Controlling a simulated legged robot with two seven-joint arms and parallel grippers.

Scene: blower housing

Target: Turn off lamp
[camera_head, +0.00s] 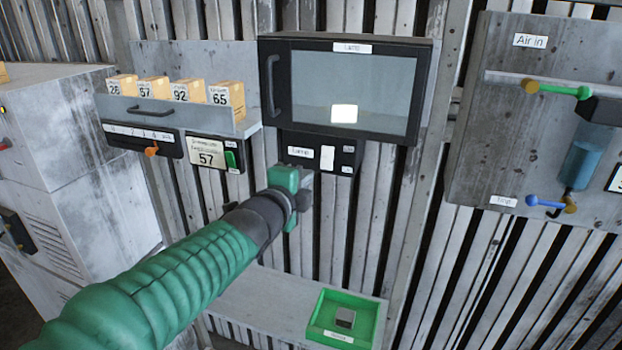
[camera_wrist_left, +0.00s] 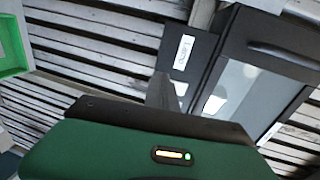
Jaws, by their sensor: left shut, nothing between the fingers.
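The lamp cabinet (camera_head: 400,95) is a dark box with a glass door on the slatted wall. A bright white patch, the lamp (camera_head: 344,113), glows behind the glass. Below it is a black switch panel (camera_head: 345,168) with a label and a pale rocker switch (camera_head: 327,157). My left gripper (camera_head: 308,178) is shut and empty, just in front of the panel's lower left part. I cannot tell whether it touches the panel. In the left wrist view the fingers (camera_wrist_left: 162,90) point at the panel, beside its label (camera_wrist_left: 183,52). My right gripper is out of view.
A green tray (camera_head: 360,300) lies on the shelf (camera_head: 265,300) below. An air-valve board (camera_head: 490,150) hangs at right.

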